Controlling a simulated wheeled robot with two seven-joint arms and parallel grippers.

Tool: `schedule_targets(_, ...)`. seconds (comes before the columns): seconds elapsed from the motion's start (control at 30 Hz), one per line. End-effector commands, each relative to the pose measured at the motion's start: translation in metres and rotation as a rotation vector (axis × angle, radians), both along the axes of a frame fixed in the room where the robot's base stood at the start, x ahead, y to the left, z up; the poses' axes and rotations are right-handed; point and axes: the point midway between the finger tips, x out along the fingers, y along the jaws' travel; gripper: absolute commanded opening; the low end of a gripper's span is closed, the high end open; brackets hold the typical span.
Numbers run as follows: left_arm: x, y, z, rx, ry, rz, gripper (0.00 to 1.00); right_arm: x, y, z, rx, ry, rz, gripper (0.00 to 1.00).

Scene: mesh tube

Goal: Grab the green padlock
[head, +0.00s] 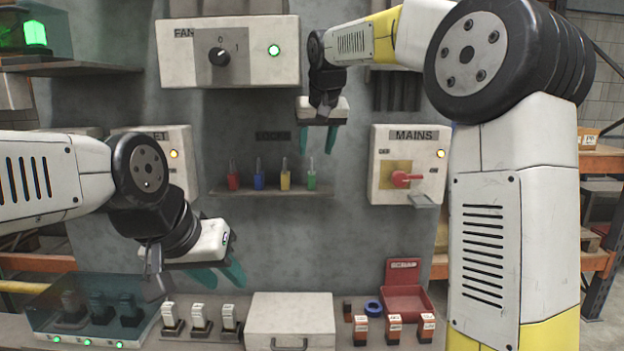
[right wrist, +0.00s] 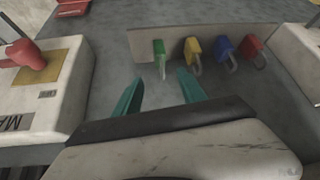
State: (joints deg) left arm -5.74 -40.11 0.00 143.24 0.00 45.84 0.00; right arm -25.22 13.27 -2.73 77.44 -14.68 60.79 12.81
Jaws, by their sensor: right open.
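The green padlock (head: 311,181) stands upright, shackle up, at the right end of a row on a small wall shelf (head: 275,190). In the right wrist view, the green padlock (right wrist: 159,57) shows beyond and roughly between my fingertips. My right gripper (head: 318,141) is open and empty, pointing down above the green padlock and apart from it; its teal fingers also show in the right wrist view (right wrist: 158,88). My left gripper (head: 222,277) hangs at the lower left with its teal fingers apart and nothing between them.
Yellow (head: 285,182), blue (head: 259,181) and red (head: 233,182) padlocks stand left of the green one. The MAINS box (head: 382,140) with a red switch is to the right. A grey case (head: 290,309) and a red tray (head: 405,303) sit below on the bench.

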Motion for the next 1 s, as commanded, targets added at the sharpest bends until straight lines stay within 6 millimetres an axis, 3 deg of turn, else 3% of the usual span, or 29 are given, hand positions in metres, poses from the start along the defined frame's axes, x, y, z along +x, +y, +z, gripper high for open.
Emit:
schedule_targets(0.6,0.0,0.0,0.0,0.0,0.0,0.0,0.36,0.04,0.009,-0.059,-0.002,0.002,0.0,0.48)
schedule_targets(0.87,0.0,0.0,0.0,0.0,0.0,0.0,0.36,0.043,0.01,-0.063,0.0,-0.001,0.001,0.48)
schedule_targets(1.0,0.0,0.0,0.0,0.0,0.0,0.0,0.36,0.043,0.01,-0.063,-0.001,0.0,0.001,0.21)
